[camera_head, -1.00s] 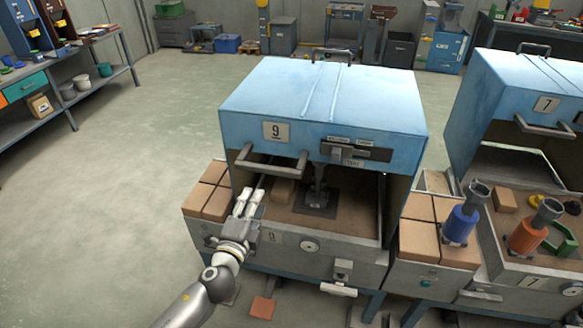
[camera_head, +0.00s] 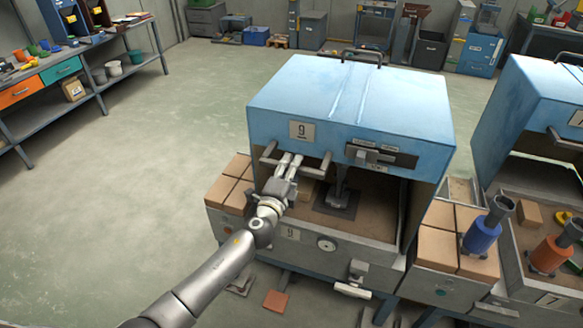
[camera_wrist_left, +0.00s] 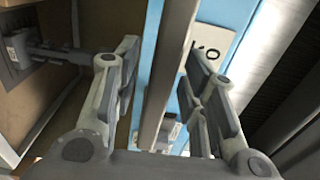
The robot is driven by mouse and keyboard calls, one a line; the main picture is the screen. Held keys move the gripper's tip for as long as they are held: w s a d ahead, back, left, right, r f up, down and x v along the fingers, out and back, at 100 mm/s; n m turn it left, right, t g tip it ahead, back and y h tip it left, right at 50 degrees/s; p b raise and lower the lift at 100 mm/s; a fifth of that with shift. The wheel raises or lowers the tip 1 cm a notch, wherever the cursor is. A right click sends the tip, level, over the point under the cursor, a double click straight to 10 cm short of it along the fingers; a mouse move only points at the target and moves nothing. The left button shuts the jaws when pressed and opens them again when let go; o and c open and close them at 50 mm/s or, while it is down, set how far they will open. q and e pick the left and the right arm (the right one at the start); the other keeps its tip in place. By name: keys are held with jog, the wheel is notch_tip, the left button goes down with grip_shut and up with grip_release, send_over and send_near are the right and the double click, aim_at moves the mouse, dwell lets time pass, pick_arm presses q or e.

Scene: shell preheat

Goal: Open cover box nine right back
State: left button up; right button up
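The blue cover of box nine (camera_head: 350,98) carries a number plate "9" (camera_head: 301,131) and a grey bar handle (camera_head: 318,172) on its front left. The cover is raised, and the front of the box is open below it. My left gripper (camera_head: 291,160) is at the handle, its fingers pointing up toward the bar. In the left wrist view the open fingers (camera_wrist_left: 160,85) stand either side of the handle bar (camera_wrist_left: 170,75), with gaps on both sides. My right gripper is not in view.
Inside the box are a dark fixture (camera_head: 338,198) and a tan brick. Tan bricks (camera_head: 230,182) lie in the side tray at left. The floor at left is clear.

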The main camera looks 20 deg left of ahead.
pick_arm(q)
jog(key=shift+w, duration=0.15)
grip_shut()
dwell(0.4)
